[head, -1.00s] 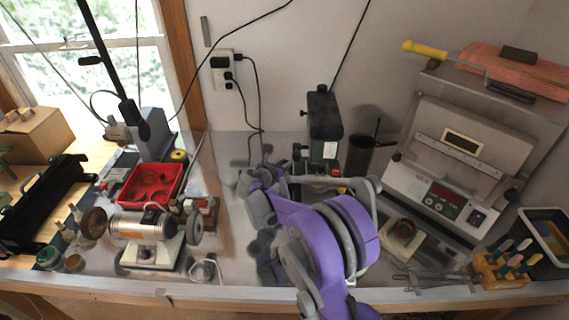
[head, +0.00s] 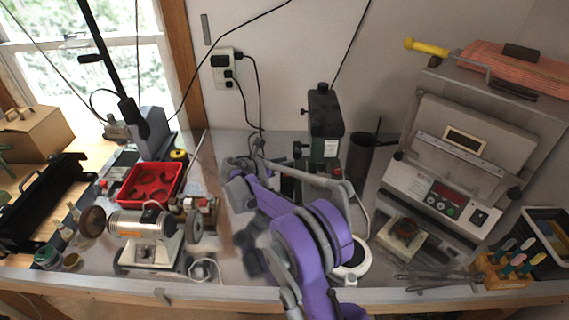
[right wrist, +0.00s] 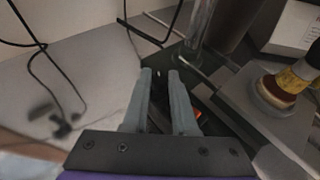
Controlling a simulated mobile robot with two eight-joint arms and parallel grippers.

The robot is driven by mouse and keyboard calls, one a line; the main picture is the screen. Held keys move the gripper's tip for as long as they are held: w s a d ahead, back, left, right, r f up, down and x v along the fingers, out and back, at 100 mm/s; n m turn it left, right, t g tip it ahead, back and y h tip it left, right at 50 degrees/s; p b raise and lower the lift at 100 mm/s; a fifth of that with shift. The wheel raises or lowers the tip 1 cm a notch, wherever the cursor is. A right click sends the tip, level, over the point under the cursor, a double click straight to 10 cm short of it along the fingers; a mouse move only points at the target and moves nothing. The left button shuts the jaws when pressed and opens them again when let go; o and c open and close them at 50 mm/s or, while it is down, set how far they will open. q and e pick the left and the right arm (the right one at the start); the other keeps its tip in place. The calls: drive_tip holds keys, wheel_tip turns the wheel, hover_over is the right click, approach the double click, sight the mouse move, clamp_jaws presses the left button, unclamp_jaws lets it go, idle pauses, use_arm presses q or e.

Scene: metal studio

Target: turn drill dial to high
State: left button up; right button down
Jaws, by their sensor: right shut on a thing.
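The drill (head: 325,125) is a small dark green drill press standing upright at the back middle of the bench in the head view. An orange-red spot shows beside the right finger. The dial itself is hidden between or behind the fingers, and its setting cannot be read. My left gripper is out of view.
A bench grinder (head: 145,230) and a red tray (head: 150,184) stand to the left. Black cables (head: 250,95) hang on the wall behind.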

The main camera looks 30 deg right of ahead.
drive_tip(key=m+g, duration=0.1)
drive_tip(key=g, duration=0.1)
drive_tip(key=m+g, duration=0.1)
drive_tip(key=shift+w+m+h, duration=0.25)
drive_tip(key=shift+m+h, duration=0.05)
drive_tip(key=shift+w+r+m+g+p, duration=0.15)
drive_tip(key=shift+m+g+p, duration=0.3)
drive_tip(key=shift+m+g, duration=0.7)
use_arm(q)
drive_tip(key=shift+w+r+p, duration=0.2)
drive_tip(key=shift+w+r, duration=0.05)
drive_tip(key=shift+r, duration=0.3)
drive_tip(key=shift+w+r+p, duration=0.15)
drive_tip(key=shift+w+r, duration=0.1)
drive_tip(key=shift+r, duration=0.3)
use_arm(e)
drive_tip(key=shift+m+g, duration=0.65)
drive_tip(key=shift+g, duration=0.3)
drive_tip(key=c, duration=0.7)
unclamp_jaws()
drive_tip(key=shift+a, duration=0.1)
